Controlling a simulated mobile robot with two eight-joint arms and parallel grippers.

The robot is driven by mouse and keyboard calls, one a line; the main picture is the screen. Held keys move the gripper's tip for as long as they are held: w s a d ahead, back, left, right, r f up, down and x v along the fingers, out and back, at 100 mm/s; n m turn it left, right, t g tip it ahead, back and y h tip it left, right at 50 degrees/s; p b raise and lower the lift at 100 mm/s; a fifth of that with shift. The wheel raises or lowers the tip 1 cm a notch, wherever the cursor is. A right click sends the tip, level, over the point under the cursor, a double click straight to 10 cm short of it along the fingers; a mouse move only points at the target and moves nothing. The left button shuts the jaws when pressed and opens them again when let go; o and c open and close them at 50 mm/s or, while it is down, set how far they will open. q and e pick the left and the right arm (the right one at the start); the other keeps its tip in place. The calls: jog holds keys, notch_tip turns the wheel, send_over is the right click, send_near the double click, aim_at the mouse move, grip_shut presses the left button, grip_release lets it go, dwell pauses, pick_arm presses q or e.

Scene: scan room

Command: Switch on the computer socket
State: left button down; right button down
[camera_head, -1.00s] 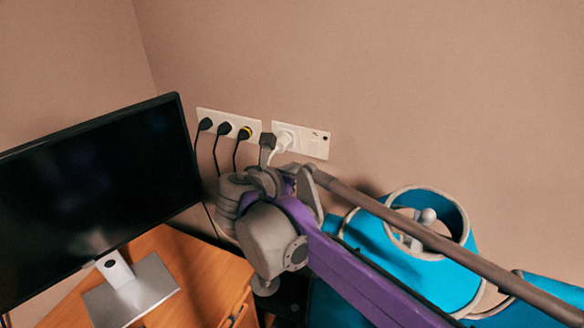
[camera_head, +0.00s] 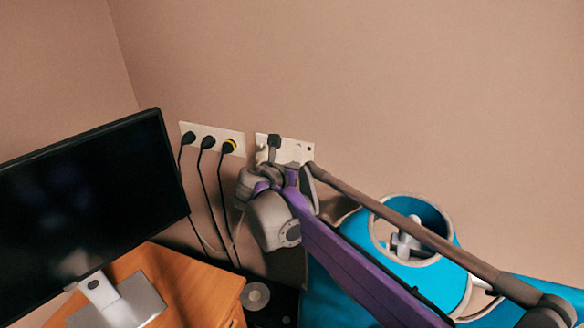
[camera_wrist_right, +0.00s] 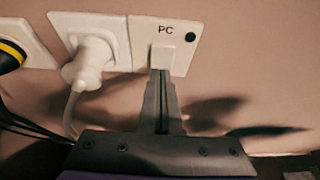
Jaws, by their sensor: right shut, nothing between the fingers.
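The computer socket is a white wall plate (camera_head: 297,150) with a white plug in its left half. In the right wrist view the plug (camera_wrist_right: 88,64) and its cable show clearly. The right half (camera_wrist_right: 177,38) is marked "PC", with a small black dot and a pale rocker switch (camera_wrist_right: 162,57). My right gripper (camera_head: 274,142) is shut and empty in front of the plate. In the right wrist view its fingertips (camera_wrist_right: 161,74) are at the lower edge of the switch. I cannot tell whether they touch it. The left gripper is not in view.
A second white socket strip (camera_head: 213,138) with several black plugs, one yellow-ringed, is to the left. A monitor (camera_head: 85,195) stands on a wooden desk (camera_head: 195,285). Blue and grey equipment (camera_head: 390,255) is below right. The wall above is bare.

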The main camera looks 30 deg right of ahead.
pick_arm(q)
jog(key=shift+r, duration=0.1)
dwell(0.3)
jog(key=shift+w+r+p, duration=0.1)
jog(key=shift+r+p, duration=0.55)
